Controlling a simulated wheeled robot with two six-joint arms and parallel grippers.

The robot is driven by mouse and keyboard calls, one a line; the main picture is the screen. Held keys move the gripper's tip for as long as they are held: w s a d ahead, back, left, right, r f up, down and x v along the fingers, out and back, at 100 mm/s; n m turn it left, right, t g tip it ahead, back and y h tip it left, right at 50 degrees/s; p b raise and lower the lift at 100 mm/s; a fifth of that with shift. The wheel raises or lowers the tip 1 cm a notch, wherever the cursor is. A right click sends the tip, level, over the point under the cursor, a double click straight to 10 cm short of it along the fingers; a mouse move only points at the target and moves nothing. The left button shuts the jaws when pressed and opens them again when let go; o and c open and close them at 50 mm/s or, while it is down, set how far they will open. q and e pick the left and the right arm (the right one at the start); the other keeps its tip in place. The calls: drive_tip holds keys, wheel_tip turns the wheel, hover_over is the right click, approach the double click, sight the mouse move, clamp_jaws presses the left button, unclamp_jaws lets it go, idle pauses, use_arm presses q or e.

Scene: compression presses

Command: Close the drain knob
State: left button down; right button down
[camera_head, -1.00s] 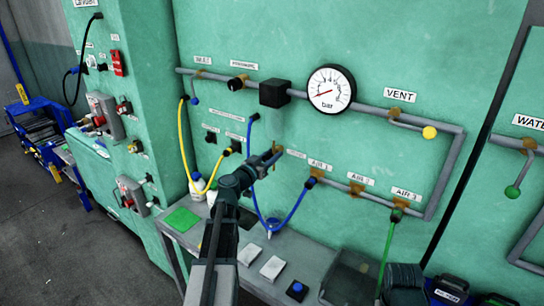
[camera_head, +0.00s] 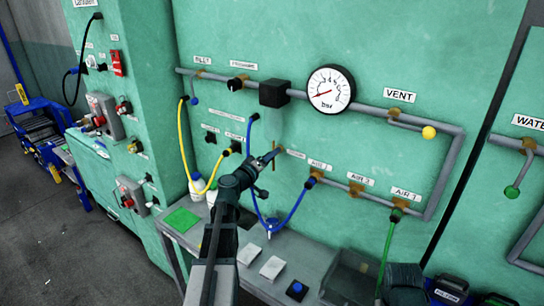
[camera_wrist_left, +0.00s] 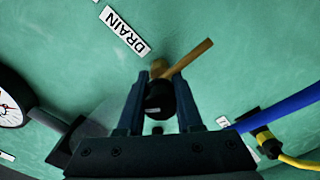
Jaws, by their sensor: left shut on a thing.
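The drain knob (camera_wrist_left: 159,97) is a dark round knob on a brass fitting (camera_wrist_left: 194,58), next to the DRAIN label (camera_wrist_left: 125,30) in the left wrist view. My left gripper (camera_wrist_left: 160,92) is shut on it, one finger on each side. In the head view my left gripper (camera_head: 270,158) is at the green panel, just left of the small drain label (camera_head: 296,154).
The pressure gauge (camera_head: 330,88) and grey pipe (camera_head: 378,114) run above. A blue hose (camera_head: 290,213) and yellow hose (camera_head: 185,150) hang near my left arm. A grey bench (camera_head: 248,256) with a green mat (camera_head: 181,220) stands below.

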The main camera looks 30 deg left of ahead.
use_arm(q)
drive_tip(key=shift+n, duration=3.6)
drive_tip(key=c, duration=0.6)
unclamp_jaws()
drive_tip(key=shift+s, duration=0.1)
drive_tip(key=s, duration=0.9)
drive_tip(key=s+a, duration=0.1)
drive_tip(key=s, duration=0.3)
drive_tip(key=shift+s, duration=0.3)
